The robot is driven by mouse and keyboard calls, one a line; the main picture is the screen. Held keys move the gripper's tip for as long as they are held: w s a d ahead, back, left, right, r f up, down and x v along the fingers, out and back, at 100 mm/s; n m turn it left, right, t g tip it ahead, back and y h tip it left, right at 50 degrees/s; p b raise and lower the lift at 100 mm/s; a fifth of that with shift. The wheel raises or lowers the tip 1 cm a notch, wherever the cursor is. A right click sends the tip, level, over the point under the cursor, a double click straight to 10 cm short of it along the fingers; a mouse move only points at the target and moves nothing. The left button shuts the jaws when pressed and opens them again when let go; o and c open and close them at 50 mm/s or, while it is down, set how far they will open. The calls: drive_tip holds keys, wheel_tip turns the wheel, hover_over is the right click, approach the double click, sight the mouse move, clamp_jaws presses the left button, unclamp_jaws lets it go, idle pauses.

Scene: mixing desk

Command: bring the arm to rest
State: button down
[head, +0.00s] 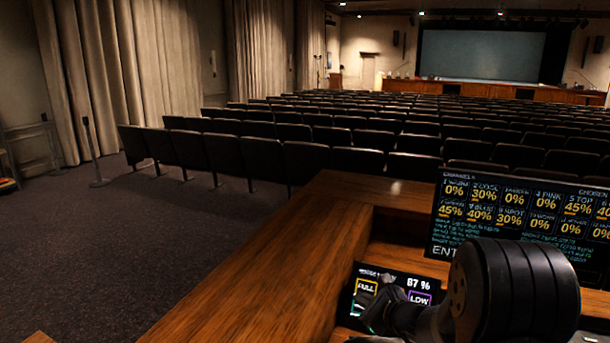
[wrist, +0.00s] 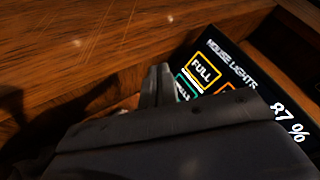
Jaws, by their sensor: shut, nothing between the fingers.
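My gripper (wrist: 157,82) is shut and empty in the wrist view, its grey fingertips together beside the lit touch panel (wrist: 245,75). That panel reads "HOUSE LIGHTS" and 87 %, with a yellow FULL button (wrist: 205,69). My gripper's body covers the panel's lower left part. I cannot tell whether the fingertips touch anything. In the head view my dark arm reaches in from the lower right, over the house lights panel (head: 416,283). A purple LOW button (head: 419,298) shows there beside my arm.
The wooden desk (head: 250,275) has a raised edge around the panels. A larger screen (head: 510,215) with channel percentages stands behind my arm at the right. Rows of dark seats (head: 260,155) fill the hall beyond. Carpeted floor (head: 130,230) is open at the left.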

idle(0.4)
drive_tip(key=w+f, duration=0.1)
drive_tip(key=w+d+f+b, duration=0.1)
drive_tip(key=w, duration=0.1)
drive_tip(key=w+d+f, duration=0.1)
drive_tip(key=shift+w+b, duration=0.3)
drive_tip(key=shift+b, duration=0.05)
drive_tip(key=shift+b, duration=0.45)
